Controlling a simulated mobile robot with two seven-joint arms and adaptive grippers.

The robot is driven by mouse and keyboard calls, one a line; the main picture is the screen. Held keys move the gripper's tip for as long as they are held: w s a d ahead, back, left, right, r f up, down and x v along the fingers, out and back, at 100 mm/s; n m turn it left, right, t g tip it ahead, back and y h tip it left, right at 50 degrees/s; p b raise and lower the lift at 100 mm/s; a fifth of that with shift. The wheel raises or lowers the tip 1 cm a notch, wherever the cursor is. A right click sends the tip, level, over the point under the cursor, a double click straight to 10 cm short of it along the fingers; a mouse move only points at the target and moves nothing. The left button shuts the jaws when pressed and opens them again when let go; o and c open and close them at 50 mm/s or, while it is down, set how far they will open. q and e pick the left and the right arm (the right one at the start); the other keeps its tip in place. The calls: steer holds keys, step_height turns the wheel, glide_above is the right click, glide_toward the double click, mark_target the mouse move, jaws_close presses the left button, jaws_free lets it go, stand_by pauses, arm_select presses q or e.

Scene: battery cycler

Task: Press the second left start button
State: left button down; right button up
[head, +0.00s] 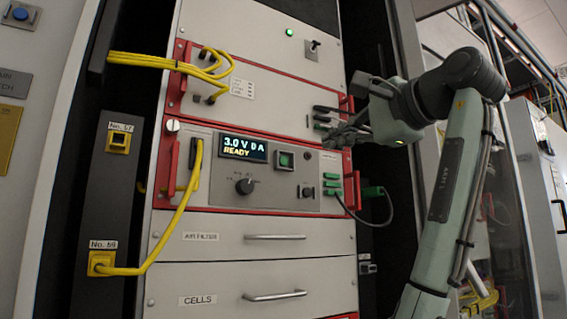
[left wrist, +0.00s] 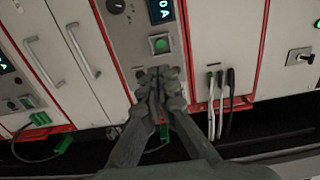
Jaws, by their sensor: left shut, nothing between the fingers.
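The green start button (head: 285,158) sits in a dark square frame on the middle unit's panel, right of the display (head: 243,147), which reads "3.0 V 0 A READY". In the left wrist view the green button (left wrist: 159,44) shows just beyond the fingertips, uncovered. My left gripper (head: 333,137) is shut and empty, in front of the panel to the right of the button and apart from it in the picture. It also shows in the left wrist view (left wrist: 157,76). Its distance from the panel is hard to tell. My right gripper is not in view.
A knob (head: 245,186) and green connectors (head: 331,186) with a grey cable are below the button. Drawers with handles (head: 275,237) lie under the unit. Yellow cables (head: 190,205) run along the left side. White and black cables (left wrist: 220,100) stand near the gripper.

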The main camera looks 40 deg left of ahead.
arm_select(q)
steer(key=shift+a, duration=0.15)
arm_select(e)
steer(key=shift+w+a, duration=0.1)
arm_select(q)
steer(key=p, duration=0.1)
glide_toward(284, 161)
steer(key=p+x, duration=0.1)
steer(key=x, duration=0.4)
steer(key=shift+w+a, duration=0.15)
steer(key=shift+a, duration=0.15)
steer(key=shift+w+a, duration=0.25)
steer(key=shift+a, duration=0.3)
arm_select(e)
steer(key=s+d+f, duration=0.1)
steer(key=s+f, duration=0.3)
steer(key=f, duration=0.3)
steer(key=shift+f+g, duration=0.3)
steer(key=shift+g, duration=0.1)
